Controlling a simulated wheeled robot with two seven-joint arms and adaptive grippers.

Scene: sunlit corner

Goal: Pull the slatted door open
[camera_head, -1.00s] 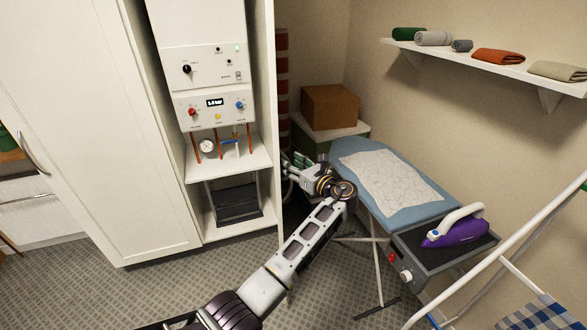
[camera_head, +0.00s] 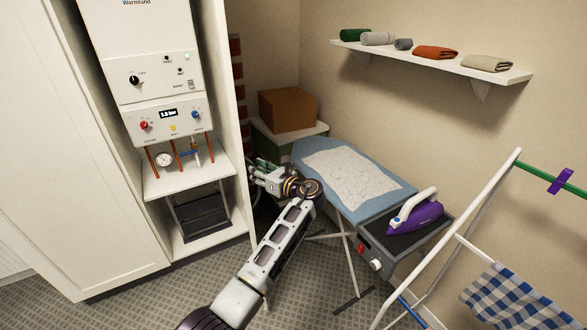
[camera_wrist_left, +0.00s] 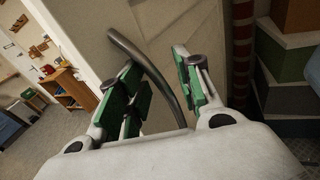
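In the left wrist view a pale door-like panel (camera_wrist_left: 165,25) with a long, dark grey, curved bar handle (camera_wrist_left: 155,68) fills the middle; I cannot make out slats. My left gripper (camera_wrist_left: 160,85) has its green-padded fingers apart, with the handle running between and behind them. A gap shows beside the right finger, so they are not shut on it. In the head view my left gripper (camera_head: 257,168) is at the right edge of the white cabinet (camera_head: 238,110), its fingertips partly hidden there. The handle is hidden in that view. My right gripper is out of view.
The open cabinet bay holds a boiler (camera_head: 165,120). An ironing board (camera_head: 395,195) with a purple iron (camera_head: 415,215) stands right of my left arm, close to it. A drying rack (camera_head: 455,235) is at the front right. A brown box (camera_head: 288,110) stands behind.

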